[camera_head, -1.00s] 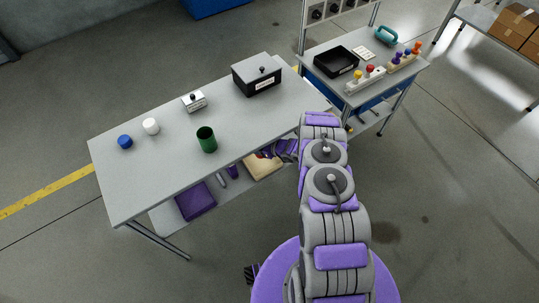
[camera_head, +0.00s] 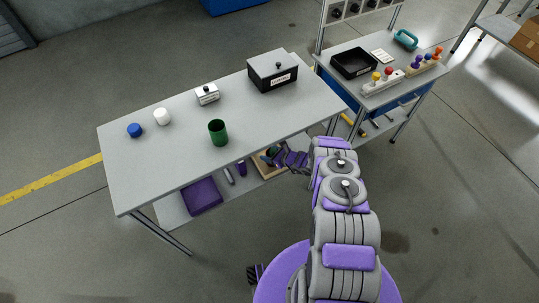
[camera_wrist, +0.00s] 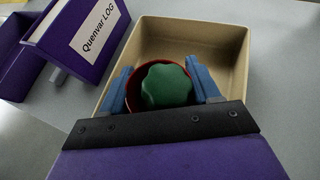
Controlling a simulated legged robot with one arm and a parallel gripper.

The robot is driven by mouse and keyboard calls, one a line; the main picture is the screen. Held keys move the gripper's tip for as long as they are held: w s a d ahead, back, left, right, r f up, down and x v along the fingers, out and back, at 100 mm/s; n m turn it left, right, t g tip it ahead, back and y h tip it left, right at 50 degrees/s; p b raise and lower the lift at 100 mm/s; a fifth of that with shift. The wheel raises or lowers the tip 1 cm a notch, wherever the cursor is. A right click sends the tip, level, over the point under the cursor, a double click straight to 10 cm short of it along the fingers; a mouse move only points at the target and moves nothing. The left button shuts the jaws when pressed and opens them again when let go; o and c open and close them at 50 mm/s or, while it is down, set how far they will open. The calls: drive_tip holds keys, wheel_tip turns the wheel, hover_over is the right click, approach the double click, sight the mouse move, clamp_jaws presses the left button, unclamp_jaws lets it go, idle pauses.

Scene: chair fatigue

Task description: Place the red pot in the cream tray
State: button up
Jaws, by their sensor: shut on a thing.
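The red pot (camera_wrist: 132,94) holds a rounded green top (camera_wrist: 167,86) and sits between the blue fingers of my gripper (camera_wrist: 161,80) in the wrist view. My gripper is shut on the pot. The cream tray (camera_wrist: 190,33) is around and behind the pot in that view, and its far part is empty. The pot is over the tray's near part; I cannot tell whether it touches the floor of the tray. In the head view, my gripper (camera_head: 272,155) is at the cream tray (camera_head: 267,173) on the lower shelf, and the pot is mostly hidden.
The grey tabletop (camera_head: 170,165) overhangs the shelf. It carries a green cup (camera_head: 218,133), a white cylinder, a blue cylinder and two lidded boxes. A purple binder (camera_wrist: 80,30) labelled "Quenvar LOG" stands left of the tray. A side table with a black tray (camera_head: 354,63) is at right.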

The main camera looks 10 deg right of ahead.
drive_tip(key=o, duration=1.1)
drive_tip(key=shift+r, duration=0.1)
drive_tip(key=shift+c, duration=0.2)
drive_tip(key=shift+d, duration=0.1)
drive_tip(key=p+v, duration=0.3)
drive_tip(key=v, duration=0.9)
